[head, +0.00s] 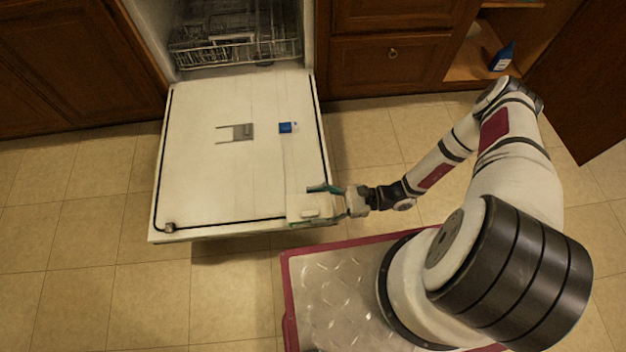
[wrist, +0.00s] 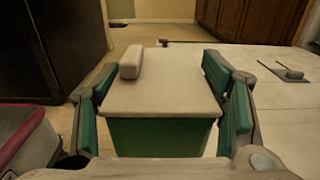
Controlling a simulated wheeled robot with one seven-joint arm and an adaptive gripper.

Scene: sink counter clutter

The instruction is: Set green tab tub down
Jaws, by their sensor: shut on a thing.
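The green tab tub (head: 305,207) has a pale lid with a raised tab and a green body, which shows in the wrist view (wrist: 160,137). My gripper (head: 320,206) is shut on the tub, with one green-padded finger on each side of it; both fingers also show in the wrist view (wrist: 160,95). The tub looks upright. It is at the near right corner of the lowered dishwasher door (head: 210,190). I cannot tell whether its base touches the door, since its underside is hidden.
Much of the door is bare. The dish rack (head: 235,45) is inside the dishwasher. A blue bottle (head: 502,57) stands in an open cabinet (head: 472,62) at the right.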

